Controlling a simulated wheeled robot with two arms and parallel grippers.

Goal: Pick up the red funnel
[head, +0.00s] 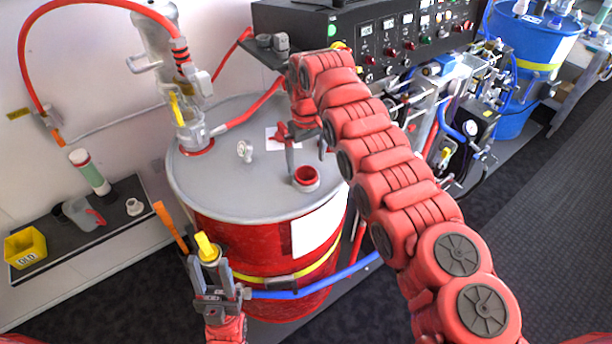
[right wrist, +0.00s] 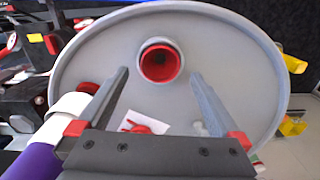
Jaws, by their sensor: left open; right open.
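A red, hollow round piece (head: 306,174) sits in a pale grey collar on the lid of the red drum (head: 260,245). It looks like the red funnel, though its lower part is hidden. In the right wrist view the red piece (right wrist: 160,64) lies just beyond and between the fingertips. My right gripper (head: 306,165) is open above the lid, its fingers pointing down toward the piece, with nothing between them. My left gripper (head: 213,268) is open in front of the drum. A yellow-topped piece (head: 206,246) shows at its fingertips; I cannot tell whether they touch.
A clear-bodied pump (head: 160,60) with a red hose stands on the lid's left. A small white fitting (head: 244,150) and a paper sheet are on the lid. A control panel (head: 400,40) stands behind. A shelf with a yellow bin (head: 25,248) is at left.

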